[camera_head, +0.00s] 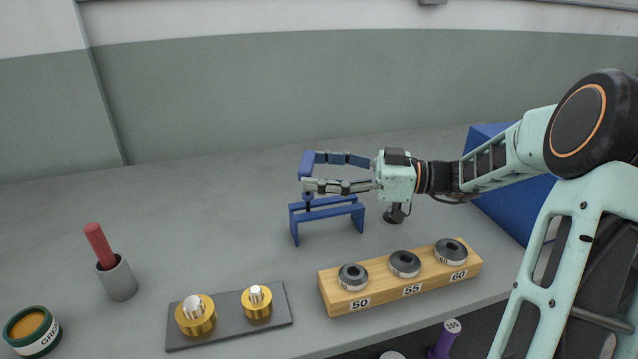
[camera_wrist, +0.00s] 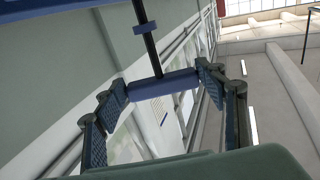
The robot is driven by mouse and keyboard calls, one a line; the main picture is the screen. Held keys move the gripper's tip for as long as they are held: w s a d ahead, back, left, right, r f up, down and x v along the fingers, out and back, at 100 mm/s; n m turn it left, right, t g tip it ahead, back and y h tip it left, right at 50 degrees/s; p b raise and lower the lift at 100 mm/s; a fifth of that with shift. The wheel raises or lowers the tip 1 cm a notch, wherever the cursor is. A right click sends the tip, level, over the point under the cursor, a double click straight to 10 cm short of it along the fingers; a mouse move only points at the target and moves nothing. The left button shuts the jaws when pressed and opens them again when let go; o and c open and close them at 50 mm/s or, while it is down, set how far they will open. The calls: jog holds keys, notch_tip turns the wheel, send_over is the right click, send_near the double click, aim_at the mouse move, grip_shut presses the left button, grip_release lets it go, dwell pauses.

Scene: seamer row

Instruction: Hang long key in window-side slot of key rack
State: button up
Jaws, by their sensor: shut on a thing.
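My gripper (camera_head: 308,172) is shut on the blue crossbar handle of the long key (camera_head: 306,163), above the table. In the wrist view the handle (camera_wrist: 165,83) lies between both finger pads, and a dark shaft with a blue collar (camera_wrist: 145,28) runs from it toward a blue rail at the top edge. The blue key rack (camera_head: 327,214) stands on the table below the gripper, with two parallel rails on end legs. The key's collar and shaft show at the rack's left end. I cannot tell whether the shaft is in a slot or whether the collar touches the rails.
A wooden block (camera_head: 338,300) with three rings marked 50, 55 and 60 lies in front of the rack. A dark plate (camera_head: 230,327) bears two brass pieces. A grey cup (camera_head: 118,280), green tin (camera_head: 35,335) and blue box (camera_head: 500,205) stand farther out.

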jog(key=shift+f, duration=1.25)
jog(key=shift+f+b, duration=0.2)
jog(key=shift+b, duration=0.1)
jog(key=o, duration=1)
jog(key=shift+r, duration=0.1)
jog(key=d, duration=0.2)
jog(key=s+d, duration=0.1)
jog(key=d, duration=0.2)
jog(key=d+p, duration=0.1)
jog(key=d, duration=0.1)
jog(key=shift+s+d, duration=0.25)
